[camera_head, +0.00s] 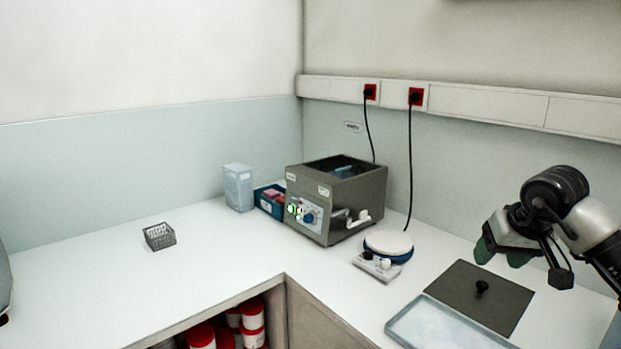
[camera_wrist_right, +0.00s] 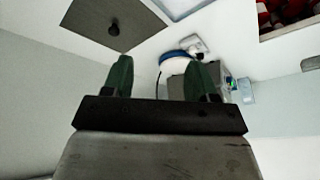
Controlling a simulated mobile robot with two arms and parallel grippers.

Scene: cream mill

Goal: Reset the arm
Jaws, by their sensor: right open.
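My right gripper (camera_head: 501,252) hangs in the air at the right of the head view, above the back right part of the counter and near the dark lid. Its two green fingers are apart with nothing between them. The fingers also show in the right wrist view (camera_wrist_right: 161,80), spread and empty. The right arm comes in from the right edge. My left gripper is not seen; only a sliver of something grey shows at the left edge of the head view.
A grey bath device (camera_head: 350,205) stands at the counter's corner. Beside it are a blue box (camera_head: 270,203), a clear container (camera_head: 238,187) and a round-topped stirrer (camera_head: 388,245). A dark lid (camera_head: 470,308) and tray (camera_head: 440,328) lie right. A wire basket (camera_head: 159,236) sits left, with free counter around.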

